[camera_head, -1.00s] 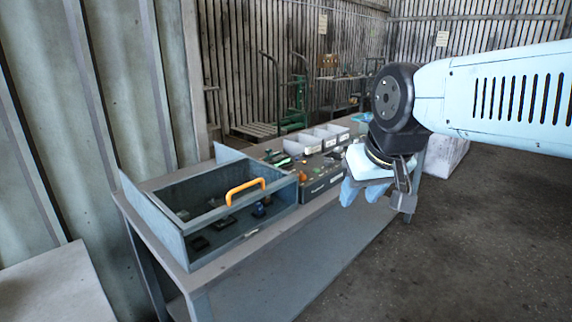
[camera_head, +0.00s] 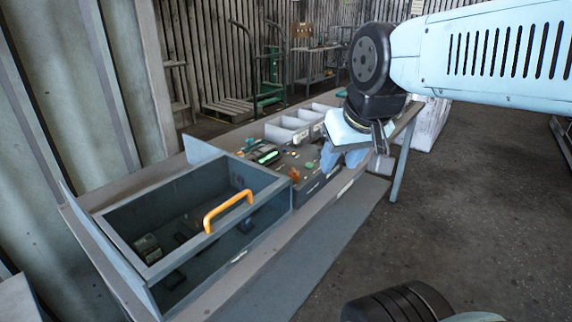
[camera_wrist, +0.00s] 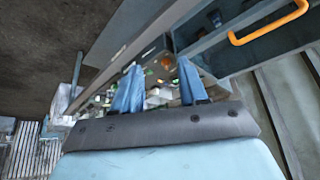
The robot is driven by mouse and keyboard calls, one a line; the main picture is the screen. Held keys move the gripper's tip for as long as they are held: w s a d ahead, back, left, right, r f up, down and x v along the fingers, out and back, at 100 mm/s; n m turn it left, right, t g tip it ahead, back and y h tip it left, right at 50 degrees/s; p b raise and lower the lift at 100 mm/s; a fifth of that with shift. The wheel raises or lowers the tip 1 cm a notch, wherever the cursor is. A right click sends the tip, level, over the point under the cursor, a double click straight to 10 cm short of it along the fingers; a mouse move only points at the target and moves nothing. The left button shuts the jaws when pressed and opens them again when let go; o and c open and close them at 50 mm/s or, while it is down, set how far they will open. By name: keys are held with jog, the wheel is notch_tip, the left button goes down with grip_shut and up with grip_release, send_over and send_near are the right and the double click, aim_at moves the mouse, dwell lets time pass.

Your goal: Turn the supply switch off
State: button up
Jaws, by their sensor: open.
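My gripper (camera_head: 342,158) is open and empty, its two blue fingers hanging over the bench beside the control panel. In the wrist view its fingers (camera_wrist: 160,66) are apart, with the panel's knobs beyond them. A grey housing (camera_head: 150,262) with an orange handle (camera_head: 228,210) sits on the bench at left. Several small dark parts are inside it, some dim and hard to make out. A dark control panel (camera_head: 283,172) stands behind it, with a green-lit item (camera_head: 267,157) and an orange knob (camera_head: 294,174). I cannot tell which item is the supply switch.
The bench (camera_head: 221,290) runs back to the right. White bins (camera_head: 290,127) stand beyond the panel. A green hand truck (camera_head: 270,75) and a wooden pallet (camera_head: 226,106) are behind. Concrete floor (camera_head: 470,200) is open on the right. A ribbed wall (camera_head: 75,100) stands close at left.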

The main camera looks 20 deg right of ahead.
jog(key=o, duration=0.3)
jog(key=shift+w+r, duration=0.1)
jog(key=shift+w, duration=0.15)
jog(key=m+g+y, duration=0.5)
jog(key=m, duration=1.5)
send_over(294, 170)
jog(key=d, duration=0.6)
notch_tip(294, 170, down, 6)
jog(key=shift+h, duration=0.3)
jog(key=x, duration=1.3)
jog(key=shift+s+a, duration=0.25)
jog(key=shift+s, duration=0.05)
